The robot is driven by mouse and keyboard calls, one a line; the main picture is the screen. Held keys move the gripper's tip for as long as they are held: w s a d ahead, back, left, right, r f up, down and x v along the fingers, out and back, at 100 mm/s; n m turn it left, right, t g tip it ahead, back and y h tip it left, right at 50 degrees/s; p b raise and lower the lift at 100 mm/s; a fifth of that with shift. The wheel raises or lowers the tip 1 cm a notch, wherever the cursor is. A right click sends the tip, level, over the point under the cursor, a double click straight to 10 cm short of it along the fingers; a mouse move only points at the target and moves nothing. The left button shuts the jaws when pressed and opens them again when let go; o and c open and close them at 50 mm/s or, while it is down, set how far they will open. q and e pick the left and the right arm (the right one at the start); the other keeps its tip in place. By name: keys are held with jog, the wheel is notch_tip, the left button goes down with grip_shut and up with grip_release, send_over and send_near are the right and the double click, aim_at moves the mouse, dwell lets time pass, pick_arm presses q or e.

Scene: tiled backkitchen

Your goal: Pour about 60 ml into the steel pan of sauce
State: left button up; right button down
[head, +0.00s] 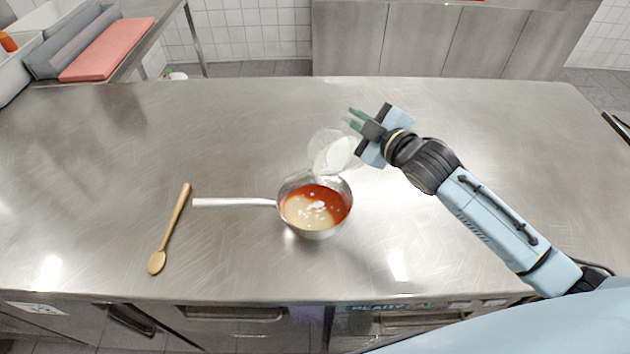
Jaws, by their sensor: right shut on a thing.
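The steel pan (345,217) stands on the counter with its long handle pointing left. Red sauce shows in it, with a pale cream pool and white flecks over its left and middle part. My right gripper (357,124) is shut on a clear cup (325,141) just above and behind the pan. The cup is tilted toward the pan and holds white liquid near its lower side. I cannot tell whether a stream is falling from it. My left gripper is not in view.
A wooden spoon (170,228) lies on the steel counter (230,120) left of the pan. A grey container (75,50) and a pink board (108,50) are on a side table at the back left. The counter is otherwise clear.

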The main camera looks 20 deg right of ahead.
jog(key=shift+r, duration=0.1)
dwell(0.7)
jog(key=shift+w+d+r+p, duration=0.15)
jog(key=shift+r+p, duration=0.2)
jog(key=shift+p, duration=0.45)
jog(key=shift+d+m+p, duration=0.1)
jog(key=shift+m+p, duration=0.25)
jog(key=shift+m, duration=0.05)
jog(key=shift+w+d+f+m+g+y+p, duration=0.2)
jog(key=shift+w+d+m+g+y+p, duration=0.1)
jog(key=shift+d+m+g+p, duration=0.15)
jog(key=shift+f, duration=0.15)
jog(key=shift+f, duration=0.1)
